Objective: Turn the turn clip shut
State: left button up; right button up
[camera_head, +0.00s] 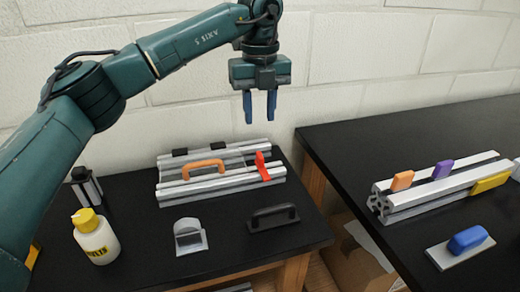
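A red clip (262,166), which looks like the turn clip, stands up at the right end of the front rail of a silver extrusion frame (222,182) on the left black table. A clear panel with an orange handle (204,168) lies between the frame's rails. My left gripper (259,107) hangs above and behind the frame, pointing down, with its two blue fingers apart and nothing between them. It is well clear of the red clip. My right gripper is not in view.
A black handle (273,216), a grey bracket (189,236) and a yellow-capped bottle (95,237) stand in front of the frame. The right table (350,150) holds another extrusion with coloured clips and a blue-handled block (467,240). A gap separates the tables; a white brick wall is behind.

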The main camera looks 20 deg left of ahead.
aim_at(260, 155)
pick_arm(q)
notch_tip(260, 155, down, 10)
jog(key=shift+f, duration=0.15)
dwell(0.3)
grip_shut()
